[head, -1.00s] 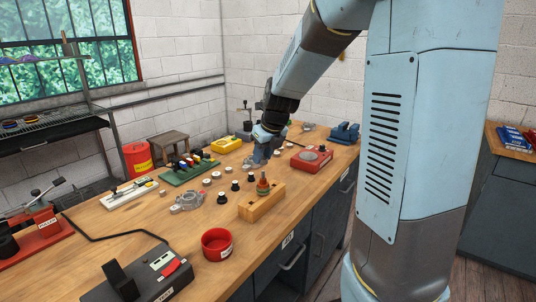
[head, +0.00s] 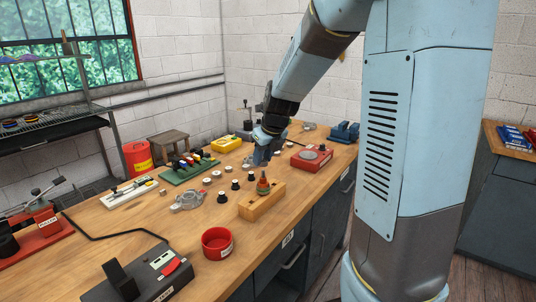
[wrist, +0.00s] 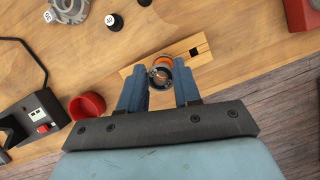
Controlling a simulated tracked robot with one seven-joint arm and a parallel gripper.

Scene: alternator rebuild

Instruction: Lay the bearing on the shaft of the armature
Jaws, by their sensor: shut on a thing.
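My gripper (head: 263,152) hangs over the far part of the bench in the head view, behind the wooden block. In the wrist view its two blue fingers (wrist: 160,80) are shut on the bearing (wrist: 161,77), a small metal ring. The armature (head: 263,185), with an orange-red winding, stands upright in a light wooden block (head: 248,209). In the wrist view the orange winding shows beyond the bearing, which partly covers it. In the head view the gripper is clearly apart from the armature; the bearing cannot be made out there.
A red bowl (head: 216,243) stands in front of the block. Several small black and pale parts and a grey housing (head: 188,201) lie to its left. A red device with a round plate (head: 311,157) is at the right, a blue vise (head: 345,131) beyond.

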